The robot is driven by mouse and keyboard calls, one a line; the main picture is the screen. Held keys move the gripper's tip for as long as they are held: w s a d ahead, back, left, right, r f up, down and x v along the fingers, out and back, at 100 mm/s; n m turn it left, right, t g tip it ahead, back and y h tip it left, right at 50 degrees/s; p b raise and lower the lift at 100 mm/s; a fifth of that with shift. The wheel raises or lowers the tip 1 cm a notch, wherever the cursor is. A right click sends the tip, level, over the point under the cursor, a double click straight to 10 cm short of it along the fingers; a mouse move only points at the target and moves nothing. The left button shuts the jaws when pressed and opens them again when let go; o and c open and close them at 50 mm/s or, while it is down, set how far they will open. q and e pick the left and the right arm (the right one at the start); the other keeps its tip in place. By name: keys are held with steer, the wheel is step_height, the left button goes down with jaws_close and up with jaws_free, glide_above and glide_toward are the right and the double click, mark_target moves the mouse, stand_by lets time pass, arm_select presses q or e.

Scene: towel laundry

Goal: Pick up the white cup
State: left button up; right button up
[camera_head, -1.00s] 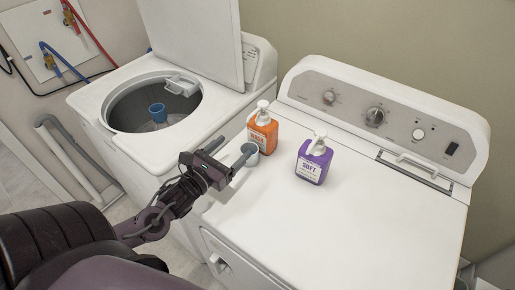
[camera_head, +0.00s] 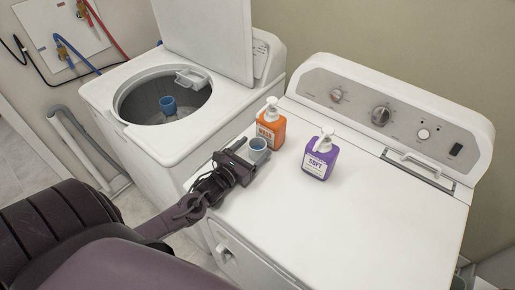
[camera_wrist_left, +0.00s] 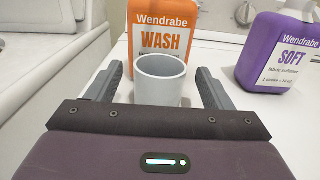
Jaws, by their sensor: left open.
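The white cup (camera_head: 258,149) looks pale grey and stands upright on the dryer top, just in front of the orange bottle. In the left wrist view the cup (camera_wrist_left: 160,80) sits between the two fingers of my left gripper (camera_wrist_left: 156,88), with a gap on each side. My left gripper (camera_head: 246,153) is open and level, low over the dryer top. The cup's lower part is hidden behind the gripper body in the wrist view. My right gripper is in neither view.
The orange WASH bottle (camera_head: 270,128) stands right behind the cup. The purple SOFT bottle (camera_head: 319,158) stands to its right. The dryer top (camera_head: 370,220) is clear at the front and right. The open washer (camera_head: 130,135) is at the left.

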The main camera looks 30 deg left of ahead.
arm_select(q)
steer(key=shift+w, duration=0.6)
steer(key=shift+s, duration=0.1)
steer(key=c, duration=1.1)
